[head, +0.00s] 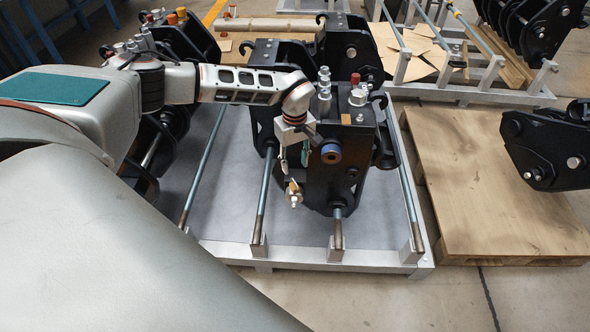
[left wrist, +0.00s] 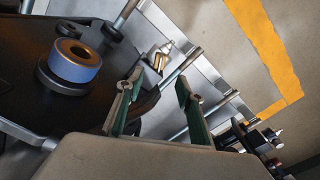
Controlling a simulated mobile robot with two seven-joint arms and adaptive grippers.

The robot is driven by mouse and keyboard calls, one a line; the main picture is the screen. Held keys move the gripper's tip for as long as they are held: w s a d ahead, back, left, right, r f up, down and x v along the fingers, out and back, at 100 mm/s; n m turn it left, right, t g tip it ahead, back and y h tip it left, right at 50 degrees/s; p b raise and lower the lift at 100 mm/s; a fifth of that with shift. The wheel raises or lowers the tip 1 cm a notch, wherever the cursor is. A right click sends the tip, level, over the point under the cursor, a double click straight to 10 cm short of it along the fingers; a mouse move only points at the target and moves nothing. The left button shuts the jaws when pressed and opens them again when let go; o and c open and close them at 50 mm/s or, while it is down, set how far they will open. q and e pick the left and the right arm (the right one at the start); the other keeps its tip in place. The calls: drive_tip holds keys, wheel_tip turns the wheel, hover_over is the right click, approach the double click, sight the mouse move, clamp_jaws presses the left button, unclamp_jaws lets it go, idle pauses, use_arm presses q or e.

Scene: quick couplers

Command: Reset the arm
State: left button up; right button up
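My left arm comes in from the left of the head view and reaches over a black quick coupler (head: 345,185) on a grey metal rack. My left gripper (head: 294,165) points down beside the coupler's near face. Its two green-padded fingers stand apart in the left wrist view (left wrist: 158,82), with nothing clamped between them. A small brass and silver fitting (head: 293,193) shows just below the fingertips; in the left wrist view (left wrist: 160,55) it appears beyond them. A pin with a blue ring (head: 331,153) sticks out of the coupler close to the gripper. My right gripper is not seen.
The rack (head: 350,256) has long steel rods and upright end posts near the gripper. More black couplers stand behind and under my arm. A wooden pallet (head: 495,190) lies at the right, mostly bare, with another black coupler (head: 545,155) at its far right.

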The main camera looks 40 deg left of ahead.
use_arm(q)
drive_tip(key=shift+r, duration=0.65)
